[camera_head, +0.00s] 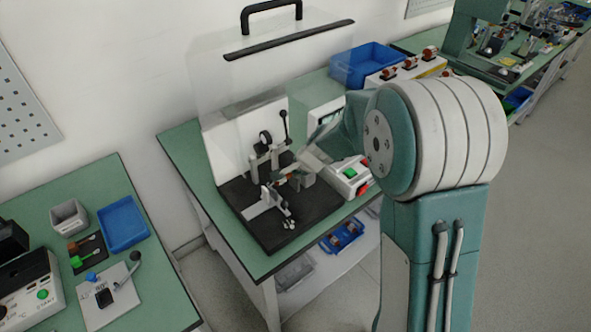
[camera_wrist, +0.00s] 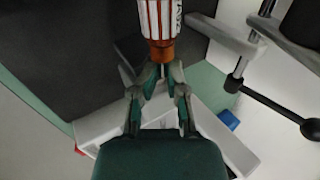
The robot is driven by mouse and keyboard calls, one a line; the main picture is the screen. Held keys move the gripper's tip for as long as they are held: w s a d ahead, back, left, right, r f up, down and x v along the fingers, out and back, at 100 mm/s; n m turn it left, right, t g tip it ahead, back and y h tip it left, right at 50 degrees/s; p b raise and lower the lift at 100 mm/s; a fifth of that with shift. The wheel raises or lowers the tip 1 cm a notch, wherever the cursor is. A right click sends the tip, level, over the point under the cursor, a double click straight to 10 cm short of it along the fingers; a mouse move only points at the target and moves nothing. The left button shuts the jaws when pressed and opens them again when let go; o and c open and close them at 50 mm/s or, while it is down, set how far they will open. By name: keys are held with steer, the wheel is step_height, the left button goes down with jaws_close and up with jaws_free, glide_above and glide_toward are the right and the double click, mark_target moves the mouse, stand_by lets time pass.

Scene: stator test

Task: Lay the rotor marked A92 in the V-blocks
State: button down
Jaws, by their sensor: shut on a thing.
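My gripper (camera_wrist: 160,78) is shut on the end of a rotor (camera_wrist: 160,25) in the wrist view. The rotor has a copper-orange and white striped body with a lettered mark, cut by the top edge and not fully readable. In the head view my gripper (camera_head: 292,178) is small, beside the test stand's light-grey V-block supports (camera_head: 266,204) on a black base plate (camera_head: 268,238). Grey stand parts (camera_wrist: 228,36) also show right of the rotor in the wrist view. The rotor appears apart from them. The V-notches are not clear.
A clear raised guard (camera_head: 240,70) with a black handle stands behind the fixture. A control box (camera_head: 350,178) with green and red buttons is to the right. A rack (camera_head: 438,68) holds three more rotors beside a blue bin (camera_head: 368,62). A black lever (camera_wrist: 275,110) projects right in the wrist view.

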steer(key=shift+s+d+f, duration=0.15)
steer(key=shift+s+f, duration=0.15)
steer(key=shift+f, duration=0.2)
steer(key=shift+s+d+f, duration=0.1)
steer(key=shift+s+f, duration=0.15)
steer(key=shift+f, duration=0.2)
steer(key=c, duration=0.6)
jaws_free()
steer(key=shift+o, duration=0.2)
steer(key=shift+d, duration=0.1)
steer(key=shift+w, duration=0.2)
steer(key=shift+s+r, duration=0.1)
steer(key=shift+r, duration=0.15)
steer(key=v, duration=1.1)
steer(key=shift+r, duration=0.3)
